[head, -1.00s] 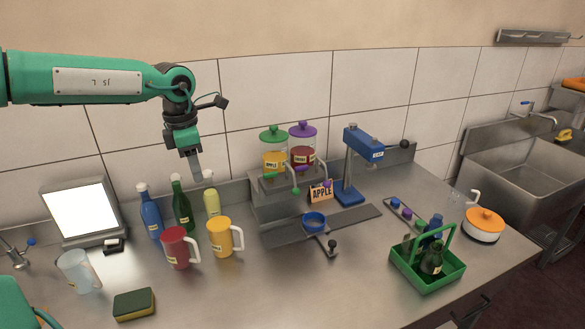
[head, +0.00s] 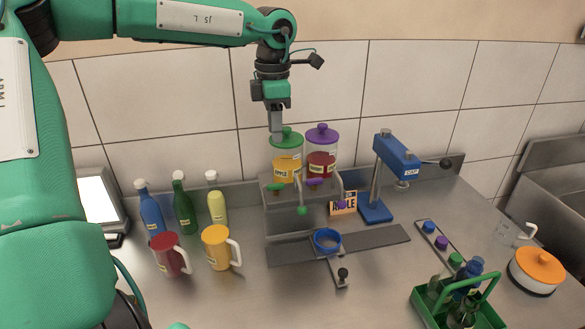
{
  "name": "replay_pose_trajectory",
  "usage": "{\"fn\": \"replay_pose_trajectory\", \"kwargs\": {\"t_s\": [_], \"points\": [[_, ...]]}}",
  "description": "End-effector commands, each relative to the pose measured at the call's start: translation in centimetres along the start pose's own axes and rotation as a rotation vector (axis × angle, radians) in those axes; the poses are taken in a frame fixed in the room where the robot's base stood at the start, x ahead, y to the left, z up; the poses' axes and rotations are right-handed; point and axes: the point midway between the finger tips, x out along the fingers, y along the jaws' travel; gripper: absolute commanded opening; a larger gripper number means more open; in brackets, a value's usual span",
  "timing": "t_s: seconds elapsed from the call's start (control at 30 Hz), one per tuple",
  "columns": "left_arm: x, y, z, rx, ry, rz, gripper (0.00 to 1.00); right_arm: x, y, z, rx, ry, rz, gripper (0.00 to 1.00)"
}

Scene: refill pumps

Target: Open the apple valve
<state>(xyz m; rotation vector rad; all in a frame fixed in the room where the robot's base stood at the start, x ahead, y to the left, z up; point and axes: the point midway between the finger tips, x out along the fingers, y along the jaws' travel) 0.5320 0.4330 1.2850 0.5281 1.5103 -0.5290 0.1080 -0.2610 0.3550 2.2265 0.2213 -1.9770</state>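The apple dispenser (head: 286,165) is a clear jar with a green lid, orange contents and an APPLE label. It stands on a grey metal stand (head: 290,222). A green valve handle (head: 277,190) sits at the stand's front below it, and a green knob (head: 302,210) hangs nearby. My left gripper (head: 277,130) points down just above and behind the green lid in the picture. Its fingers look like one narrow grey block, so I cannot tell whether they are open, or whether they touch the lid. My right gripper is out of view.
A purple-lidded jar (head: 322,150) with a purple handle (head: 317,182) stands right beside it. A blue capping press (head: 393,160) is further right. Bottles (head: 184,205), a red mug (head: 171,256) and a yellow mug (head: 217,248) stand left. A green crate (head: 425,305) is at front right.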

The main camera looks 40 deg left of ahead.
Motion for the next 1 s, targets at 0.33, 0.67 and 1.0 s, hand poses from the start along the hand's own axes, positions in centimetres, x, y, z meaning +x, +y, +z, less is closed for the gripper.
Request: {"fn": "replay_pose_trajectory", "kwargs": {"t_s": [0.33,0.67,1.0], "points": [[4.9,-0.1,-0.1,0.000,0.004,-0.006,0.34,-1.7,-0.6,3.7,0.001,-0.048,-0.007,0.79],[11.3,-0.1,-0.1,0.000,0.003,-0.004,0.34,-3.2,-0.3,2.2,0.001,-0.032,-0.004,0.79],[13.7,0.0,-0.1,-0.001,0.001,-0.001,0.34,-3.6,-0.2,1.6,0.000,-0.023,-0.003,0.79]]}}
